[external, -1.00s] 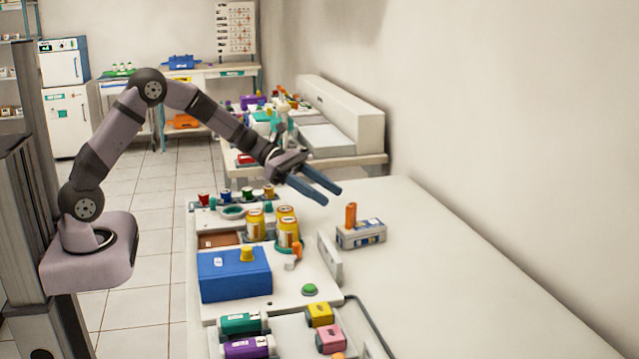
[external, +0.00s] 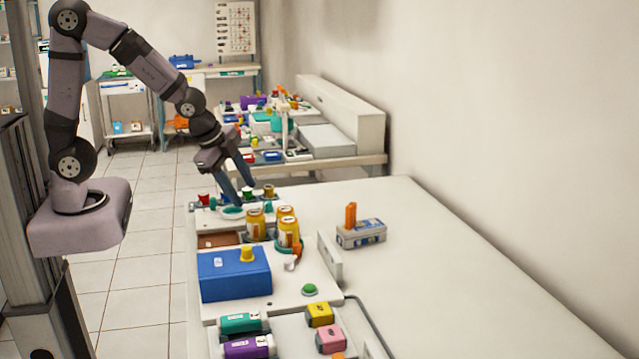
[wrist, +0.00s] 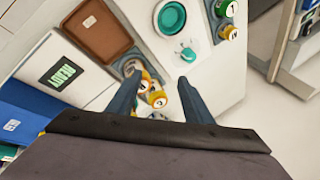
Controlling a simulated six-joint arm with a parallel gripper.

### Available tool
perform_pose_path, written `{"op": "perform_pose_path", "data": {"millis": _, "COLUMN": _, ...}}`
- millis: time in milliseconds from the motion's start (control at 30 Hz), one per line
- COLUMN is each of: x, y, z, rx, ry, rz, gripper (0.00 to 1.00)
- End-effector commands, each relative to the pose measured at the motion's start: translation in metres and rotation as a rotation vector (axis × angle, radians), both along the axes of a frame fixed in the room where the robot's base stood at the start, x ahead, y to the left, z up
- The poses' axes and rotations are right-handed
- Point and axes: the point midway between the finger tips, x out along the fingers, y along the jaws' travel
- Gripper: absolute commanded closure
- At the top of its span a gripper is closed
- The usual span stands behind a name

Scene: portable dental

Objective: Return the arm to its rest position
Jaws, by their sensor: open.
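In the wrist view, my gripper (wrist: 158,82) shows both fingers spread apart, with yellow jars (wrist: 157,98) seen past the left finger. The gap to the surface below cannot be judged exactly.
The bench (external: 460,270) holds a blue box (external: 234,280), yellow jars (external: 256,226), a teal dish (external: 232,212), small coloured vials (external: 269,192) and a grey box with an orange peg (external: 361,234). The bench's right side is clear. A second cluttered bench (external: 345,160) stands behind.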

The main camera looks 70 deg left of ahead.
Motion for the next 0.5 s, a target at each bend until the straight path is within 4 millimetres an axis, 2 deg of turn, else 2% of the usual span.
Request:
{"op": "perform_pose_path", "data": {"millis": 33, "x": -0.027, "y": -0.009, "z": 0.004, "rx": -0.062, "ry": 0.053, "rz": 0.118, "gripper": 0.54}}
{"op": "perform_pose_path", "data": {"millis": 100, "x": -0.061, "y": -0.021, "z": 0.001, "rx": -0.141, "ry": 0.128, "rz": 0.282, "gripper": 0.54}}
{"op": "perform_pose_path", "data": {"millis": 200, "x": -0.102, "y": -0.037, "z": -0.001, "rx": -0.220, "ry": 0.219, "rz": 0.471, "gripper": 0.54}}
{"op": "perform_pose_path", "data": {"millis": 333, "x": -0.137, "y": -0.052, "z": -0.001, "rx": -0.278, "ry": 0.303, "rz": 0.633, "gripper": 0.54}}
{"op": "perform_pose_path", "data": {"millis": 500, "x": -0.155, "y": -0.062, "z": -0.001, "rx": -0.306, "ry": 0.348, "rz": 0.719, "gripper": 0.54}}
